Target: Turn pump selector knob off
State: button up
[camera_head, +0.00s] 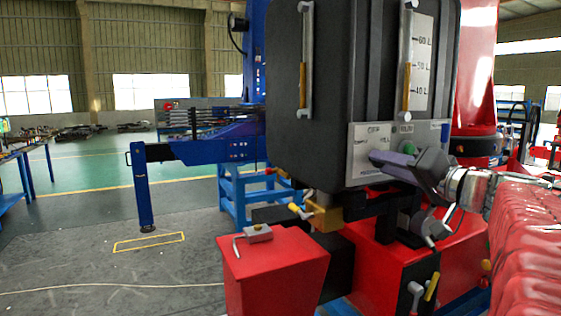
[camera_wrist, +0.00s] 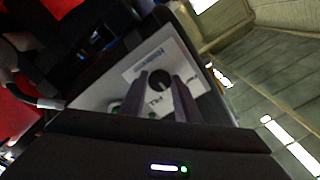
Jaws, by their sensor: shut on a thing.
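The pump selector knob (camera_wrist: 160,78) is small, round and black, on a light grey label plate (camera_wrist: 104,85) in the wrist view. The plate also shows in the head view (camera_head: 362,166), low on the front of a black tank. My gripper (camera_wrist: 159,84) has one finger on each side of the knob and is shut on it. In the head view my gripper (camera_head: 378,160) reaches in from the right and covers part of the plate; the knob is hidden there. The knob's exact pointer direction is too small to read.
The black tank (camera_head: 346,75) carries sight gauges and a litre scale (camera_head: 419,62). Below stand a red box (camera_head: 272,272) with a grey lever and a yellow-handled valve (camera_head: 305,211). A red ribbed cover (camera_head: 526,245) is at right. Open floor lies at left.

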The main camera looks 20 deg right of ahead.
dwell(0.4)
jog(key=o, duration=1)
jog(key=shift+s, duration=0.1)
jog(key=shift+s+d, duration=0.15)
jog(key=shift+s, duration=3.25)
jog(key=shift+s+d, duration=0.1)
jog(key=shift+s, duration=3.3)
